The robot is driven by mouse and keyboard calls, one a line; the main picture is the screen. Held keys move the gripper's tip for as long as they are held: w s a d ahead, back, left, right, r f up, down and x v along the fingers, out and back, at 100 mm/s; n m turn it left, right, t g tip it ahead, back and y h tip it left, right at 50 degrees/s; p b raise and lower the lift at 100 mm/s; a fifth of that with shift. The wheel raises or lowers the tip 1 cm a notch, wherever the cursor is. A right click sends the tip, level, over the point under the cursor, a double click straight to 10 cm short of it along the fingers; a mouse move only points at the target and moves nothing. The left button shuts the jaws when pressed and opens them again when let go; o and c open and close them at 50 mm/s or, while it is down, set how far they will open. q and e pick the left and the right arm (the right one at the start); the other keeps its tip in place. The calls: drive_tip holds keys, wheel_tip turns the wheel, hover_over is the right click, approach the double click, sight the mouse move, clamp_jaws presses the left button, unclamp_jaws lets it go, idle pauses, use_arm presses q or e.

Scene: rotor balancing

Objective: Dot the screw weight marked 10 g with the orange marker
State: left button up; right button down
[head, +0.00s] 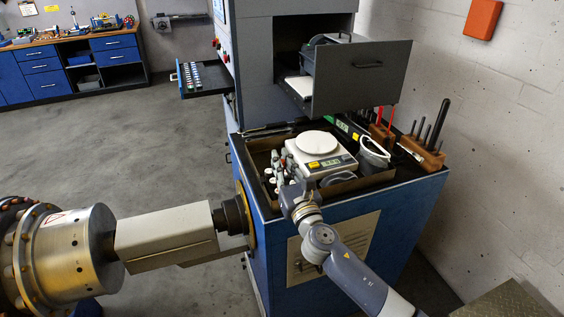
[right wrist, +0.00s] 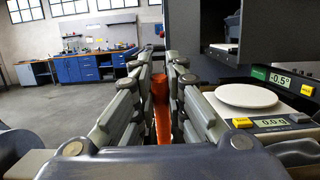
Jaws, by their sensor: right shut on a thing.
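My right gripper (right wrist: 160,85) is shut on the orange marker (right wrist: 162,112), which stands between its fingers in the right wrist view. In the head view the right gripper (head: 279,168) is over the left side of the bench-top tray, left of the scale; the marker cannot be made out clearly there. Small pieces sit in rows in the pulled-out drawer (head: 207,79) on the machine's left. They may be screw weights, but no markings are readable, so I cannot tell which is 10 g. My left gripper is not in view.
The scale (head: 318,158) with a round white pan stands right of my gripper and reads 0.0 g. Wooden tool blocks (head: 422,155) stand at the right. A large grey drawer (head: 362,78) hangs open above the bench. A rotor (head: 75,245) is at the lower left.

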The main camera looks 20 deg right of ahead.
drive_tip(key=shift+r+p, duration=3.1)
drive_tip(key=shift+r, duration=0.35)
drive_tip(key=shift+f, duration=0.1)
